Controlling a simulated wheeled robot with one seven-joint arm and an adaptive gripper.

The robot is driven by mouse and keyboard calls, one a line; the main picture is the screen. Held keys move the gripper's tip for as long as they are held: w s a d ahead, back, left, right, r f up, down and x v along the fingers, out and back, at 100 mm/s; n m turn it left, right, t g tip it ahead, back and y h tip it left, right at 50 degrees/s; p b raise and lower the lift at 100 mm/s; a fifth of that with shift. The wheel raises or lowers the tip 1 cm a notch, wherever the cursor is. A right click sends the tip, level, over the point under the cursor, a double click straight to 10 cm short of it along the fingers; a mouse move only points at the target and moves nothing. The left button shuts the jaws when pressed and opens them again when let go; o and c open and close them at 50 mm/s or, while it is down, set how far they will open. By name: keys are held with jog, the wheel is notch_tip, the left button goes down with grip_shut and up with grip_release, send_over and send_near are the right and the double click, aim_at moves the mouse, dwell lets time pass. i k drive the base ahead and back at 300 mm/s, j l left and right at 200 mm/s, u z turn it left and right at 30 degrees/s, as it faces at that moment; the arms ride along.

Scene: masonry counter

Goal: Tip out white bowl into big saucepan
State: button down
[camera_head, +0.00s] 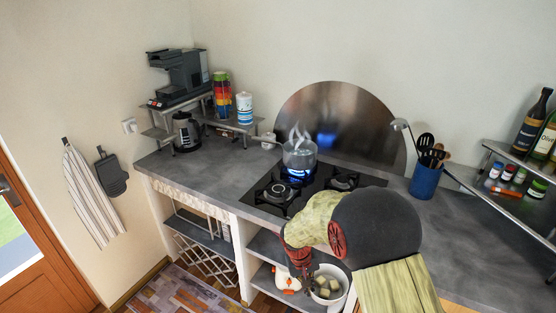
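The white bowl (341,293) is at the lower middle, in front of the counter's lower shelves, with several pale green and yellowish chunks in it. My gripper (307,282) is at the bowl's left rim and appears shut on it; the fingertips are small and partly hidden. The bowl looks roughly upright, with its right side partly hidden by my arm. The big saucepan (299,156) stands on the back left burner of the black hob, over a blue flame, with steam above it. It is further back and higher than my gripper.
The hob (264,194) has bare burners around the saucepan. A blue utensil holder (425,182) stands right of it, beside a rack with bottles and jars. The grey counter (225,165) is clear left of the hob. A white and orange object (285,279) is on the lower shelf.

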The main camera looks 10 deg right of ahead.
aim_at(305, 158)
jog(key=i+j+u, duration=0.25)
jog(key=i+u, duration=0.15)
jog(key=i, duration=0.2)
jog(key=i+u, duration=0.35)
jog(key=i, duration=0.3)
